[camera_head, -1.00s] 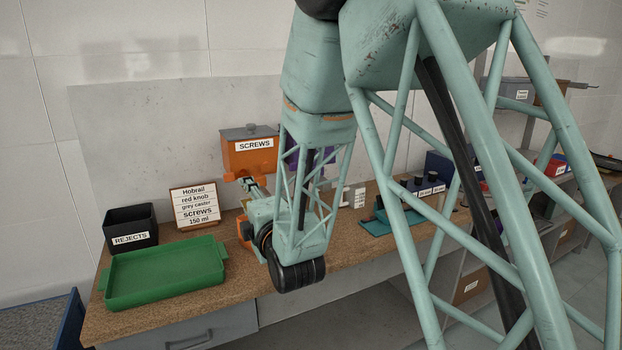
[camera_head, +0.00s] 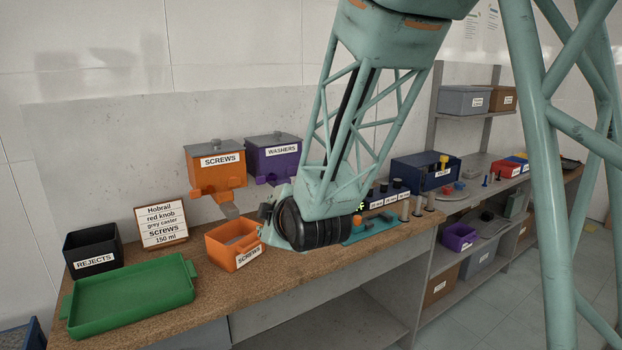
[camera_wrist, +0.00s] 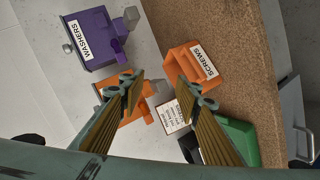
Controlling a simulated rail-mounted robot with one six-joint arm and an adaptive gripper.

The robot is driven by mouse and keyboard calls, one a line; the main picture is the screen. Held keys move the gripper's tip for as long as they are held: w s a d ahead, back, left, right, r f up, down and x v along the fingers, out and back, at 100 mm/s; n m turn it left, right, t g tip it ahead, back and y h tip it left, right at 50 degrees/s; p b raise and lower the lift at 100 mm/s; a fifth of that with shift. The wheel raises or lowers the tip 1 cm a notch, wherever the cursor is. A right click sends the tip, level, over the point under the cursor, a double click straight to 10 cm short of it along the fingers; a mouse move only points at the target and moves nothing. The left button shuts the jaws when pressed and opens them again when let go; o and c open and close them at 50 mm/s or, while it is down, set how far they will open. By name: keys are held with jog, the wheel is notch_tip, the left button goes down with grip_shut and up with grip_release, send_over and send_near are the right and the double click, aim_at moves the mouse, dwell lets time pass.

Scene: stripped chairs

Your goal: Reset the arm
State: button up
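My gripper (camera_wrist: 163,97) is open in the wrist view, its two ribbed fingers apart with nothing held between them. In the head view my wrist hides most of it, just right of the orange bin labelled SCREWS (camera_head: 219,255). That bin sits on the bench below the orange SCREWS dispenser (camera_head: 226,178); its contents are not clear. The bin also shows beyond the fingers in the wrist view (camera_wrist: 181,72). The sign card (camera_head: 160,222) reads Hobrail, red knob, grey caster, screws, 150 ml.
A green tray (camera_head: 130,318) and a black REJECTS bin (camera_head: 93,262) stand at the left. A purple WASHERS dispenser (camera_head: 272,160) is behind my wrist. A teal fixture (camera_head: 372,229) and several small posts stand close on the right.

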jog(key=s+d+r+m+g+h, duration=0.2)
jog(key=s+d+m, duration=0.3)
jog(key=s+d, duration=0.6)
jog(key=s+d+r+m+g+h, duration=0.25)
jog(key=s+d+m, duration=0.25)
jog(key=s+d, duration=0.6)
jog(key=s+d+m+g, duration=0.1)
jog(key=s+d+m, duration=0.3)
jog(key=s, duration=0.9)
jog(key=s+d+m+g, duration=0.2)
jog(key=s+d, duration=0.5)
jog(key=s, duration=0.6)
jog(key=shift+s+r+m+h+b, duration=0.2)
jog(key=shift+r+m+h+b, duration=0.2)
jog(key=shift+m, duration=0.5)
